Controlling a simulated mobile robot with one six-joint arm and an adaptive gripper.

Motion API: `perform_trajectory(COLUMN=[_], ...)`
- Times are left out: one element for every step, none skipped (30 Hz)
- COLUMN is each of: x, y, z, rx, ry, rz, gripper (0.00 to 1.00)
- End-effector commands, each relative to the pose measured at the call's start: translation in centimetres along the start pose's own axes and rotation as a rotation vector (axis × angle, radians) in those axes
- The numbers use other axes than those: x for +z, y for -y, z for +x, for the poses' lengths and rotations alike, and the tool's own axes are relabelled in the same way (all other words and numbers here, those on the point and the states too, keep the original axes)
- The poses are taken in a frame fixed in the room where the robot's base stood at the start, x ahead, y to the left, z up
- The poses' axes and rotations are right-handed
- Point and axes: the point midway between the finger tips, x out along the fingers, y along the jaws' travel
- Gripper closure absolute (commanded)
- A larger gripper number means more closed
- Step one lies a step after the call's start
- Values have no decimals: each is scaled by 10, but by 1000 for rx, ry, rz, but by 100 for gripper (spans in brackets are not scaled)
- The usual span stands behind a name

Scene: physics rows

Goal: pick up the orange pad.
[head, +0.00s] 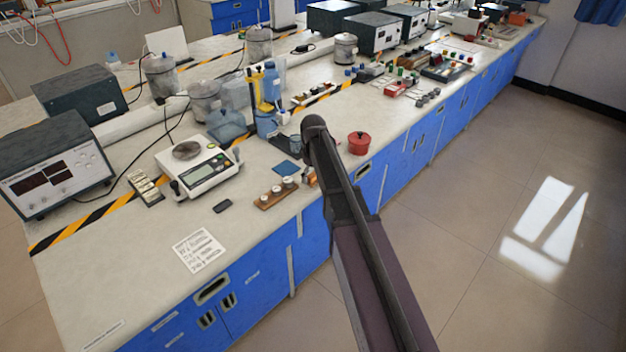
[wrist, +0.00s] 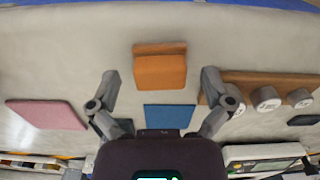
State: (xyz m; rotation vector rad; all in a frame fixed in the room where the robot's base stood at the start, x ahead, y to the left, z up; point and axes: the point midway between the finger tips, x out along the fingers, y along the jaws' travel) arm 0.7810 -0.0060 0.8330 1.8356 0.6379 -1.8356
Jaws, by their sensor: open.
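The orange pad (wrist: 160,72) lies on the pale worktop in the upper middle of the wrist view, with a darker brownish strip along its far edge. In the head view only a small part of the orange pad (head: 312,180) shows beside my arm. My gripper (wrist: 160,78) is open, its two fingers apart to the left and right of the pad in the picture. Nothing is between the fingers in their grip; I cannot tell the height above the worktop. In the head view my gripper (head: 285,142) is partly hidden by my arm.
A blue pad (wrist: 168,116) lies close to the orange one, a pink pad (wrist: 46,114) to the left. A wooden holder (wrist: 275,82) with white-topped knobs stands close on the right. A balance (head: 195,167) and a red pot (head: 358,143) are also on the bench.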

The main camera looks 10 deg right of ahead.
Motion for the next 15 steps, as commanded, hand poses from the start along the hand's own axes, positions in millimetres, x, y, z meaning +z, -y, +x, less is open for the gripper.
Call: perform_trajectory(x=[0,0,0,0,0,0,0,0,0,0,0,0,0,0,0], y=[0,0,0,0,0,0,0,0,0,0,0,0,0,0,0], z=[0,0,0,0,0,0,0,0,0,0,0,0,0,0,0], rx=[0,0,0,0,0,0,0,0,0,0,0,0,0,0,0], ry=[0,0,0,0,0,0,0,0,0,0,0,0,0,0,0], rz=[0,0,0,0,0,0,0,0,0,0,0,0,0,0,0], gripper=[0,0,3,12,21,33,42,50,62,71,75,75,75,75,75])
